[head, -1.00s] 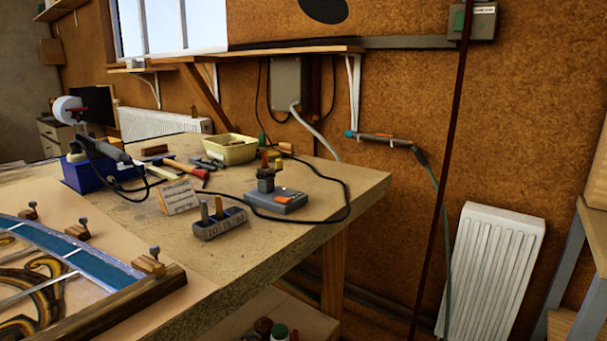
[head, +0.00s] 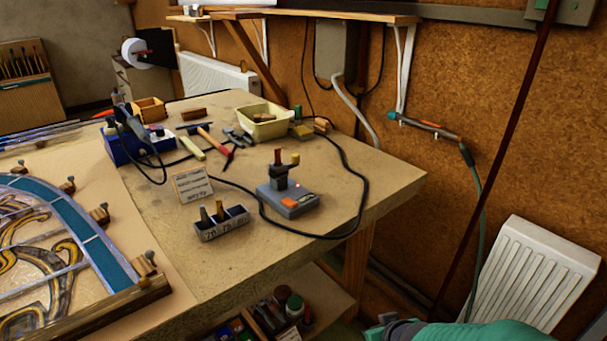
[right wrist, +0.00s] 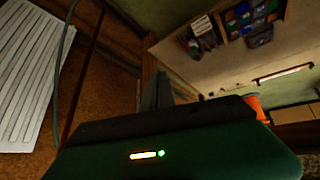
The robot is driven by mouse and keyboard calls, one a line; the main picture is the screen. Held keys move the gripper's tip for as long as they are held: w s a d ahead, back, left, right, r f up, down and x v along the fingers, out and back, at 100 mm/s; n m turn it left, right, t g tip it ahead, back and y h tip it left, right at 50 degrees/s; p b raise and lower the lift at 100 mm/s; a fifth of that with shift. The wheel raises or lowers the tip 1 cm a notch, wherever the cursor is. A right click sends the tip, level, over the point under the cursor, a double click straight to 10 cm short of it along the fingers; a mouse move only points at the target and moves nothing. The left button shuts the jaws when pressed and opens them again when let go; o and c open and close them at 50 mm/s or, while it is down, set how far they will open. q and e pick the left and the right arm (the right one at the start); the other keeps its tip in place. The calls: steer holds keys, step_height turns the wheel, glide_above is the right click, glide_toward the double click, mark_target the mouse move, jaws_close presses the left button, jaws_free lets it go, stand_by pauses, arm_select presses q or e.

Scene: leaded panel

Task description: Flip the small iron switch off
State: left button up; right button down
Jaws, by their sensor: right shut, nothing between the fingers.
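The small iron's station is a grey box (head: 288,199) on the bench, with a dark holder and upright handles at its back. An orange switch (head: 290,202) sits on its top front, with a small glowing red light beside it. The switch's exact tilt is too small to tell. My right arm shows at the bottom right of the head view, well below and right of the box. My right gripper (right wrist: 160,92) shows in the right wrist view as grey fingers, shut and empty, away from the box. My left gripper is not in view.
A black cable (head: 345,228) loops around the box. A bit holder (head: 221,223) and a small written card (head: 192,184) stand near it. A larger iron rests by a blue box (head: 135,147). A leaded panel (head: 70,240) lies at left. The bench's right corner is clear.

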steer(key=w+a+r+n+t+y+p, duration=0.1)
steer(key=w+a+r+n+y+p, duration=0.1)
steer(key=w+a+r+p, duration=0.2)
steer(key=w+a+r+n+t+y+p, duration=0.1)
steer(key=w+a+r+y+p, duration=0.2)
steer(key=r+p, duration=0.8)
steer(key=w+a+r+n+t+y+p, duration=0.1)
steer(key=w+a+r+p, duration=0.4)
steer(key=r, duration=1.1)
steer(key=n+y+p, duration=0.1)
steer(key=y+p, duration=0.1)
steer(key=p, duration=0.1)
steer(key=shift+w+r+n+t, duration=0.2)
steer(key=shift+r+n+t, duration=0.1)
steer(key=shift+r, duration=0.1)
glide_above(289, 202)
steer(key=s+d, duration=0.2)
step_height(289, 202, down, 3)
steer(key=shift+s+d+f, duration=0.15)
steer(key=shift+f, duration=0.05)
step_height(289, 202, down, 4)
steer(key=shift+r, duration=0.25)
steer(key=shift+f, duration=0.35)
